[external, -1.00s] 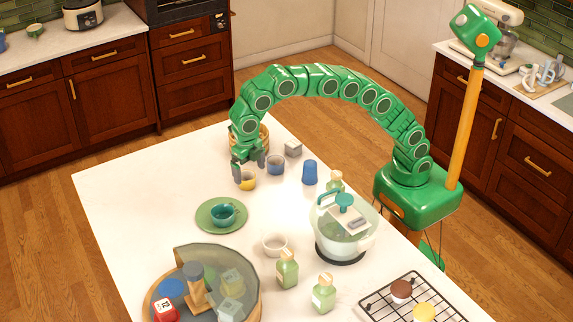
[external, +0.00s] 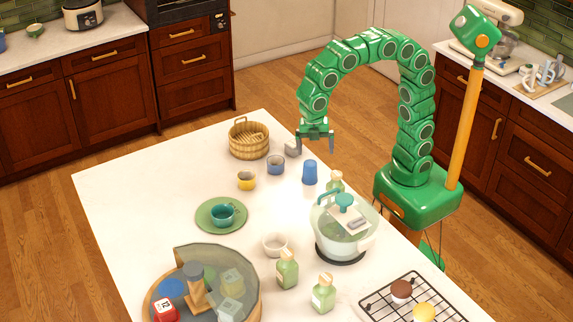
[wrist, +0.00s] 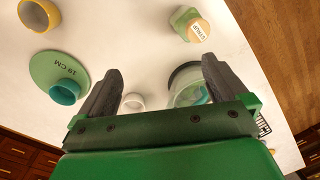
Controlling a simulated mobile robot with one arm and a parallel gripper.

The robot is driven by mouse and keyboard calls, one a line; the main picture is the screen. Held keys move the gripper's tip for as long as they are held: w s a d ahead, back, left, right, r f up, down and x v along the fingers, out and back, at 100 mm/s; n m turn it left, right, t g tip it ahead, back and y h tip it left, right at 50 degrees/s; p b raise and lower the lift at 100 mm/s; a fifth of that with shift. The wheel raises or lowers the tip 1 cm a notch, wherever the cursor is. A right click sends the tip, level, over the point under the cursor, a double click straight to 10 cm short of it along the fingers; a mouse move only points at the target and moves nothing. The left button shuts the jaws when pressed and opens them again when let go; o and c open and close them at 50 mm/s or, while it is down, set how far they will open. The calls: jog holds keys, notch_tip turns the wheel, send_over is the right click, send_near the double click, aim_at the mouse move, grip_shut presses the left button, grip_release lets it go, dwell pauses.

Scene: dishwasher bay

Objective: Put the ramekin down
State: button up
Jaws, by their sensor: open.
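The yellow ramekin (external: 246,181) stands upright on the white counter, left of the blue ramekin (external: 276,165). A yellow-rimmed vessel, probably the same one, shows at the upper left of the wrist view (wrist: 40,15). A white ramekin (external: 275,245) stands nearer the front; it also shows between my fingers in the wrist view (wrist: 133,102). My gripper (external: 313,151) is open and empty, raised right of the yellow ramekin, near the blue cup. In the wrist view both fingers (wrist: 160,86) are spread with nothing held between them.
A wooden basket (external: 233,147) stands at the far end. A teal cup (external: 222,215) sits on a green plate (external: 205,227). A blue cup (external: 310,172), green bottles (external: 287,272), a glass-bowled appliance (external: 342,238) and a round tray (external: 254,295) crowd the counter. The left side is clear.

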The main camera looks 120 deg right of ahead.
jog(key=s+f+m, duration=0.2)
jog(key=s+m, duration=0.1)
jog(key=s, duration=0.7)
jog(key=s+a+f+m, duration=0.1)
jog(key=s+f+m, duration=0.2)
jog(key=s, duration=0.7)
jog(key=s+a+f+m, duration=0.1)
jog(key=s+f+m, duration=0.2)
jog(key=s, duration=0.7)
jog(key=shift+a+f+m+g, duration=0.2)
jog(key=shift+m+g, duration=0.2)
jog(key=shift+m, duration=0.7)
jog(key=shift+w, duration=0.1)
jog(key=w+d+n, duration=0.1)
jog(key=w+d, duration=0.3)
jog(key=w, duration=0.8)
jog(key=n+t, duration=0.1)
jog(key=t, duration=0.2)
send_over(276, 163)
jog(key=w+a, duration=0.1)
jog(key=a, duration=0.1)
notch_tip(276, 163, down, 7)
jog(key=shift+w+a+f, duration=0.15)
jog(key=shift+w+f, duration=0.05)
jog(key=shift+f, duration=1.65)
jog(key=shift+w+a+f, duration=0.1)
jog(key=shift+w+f, duration=0.05)
jog(key=shift+f, duration=1.7)
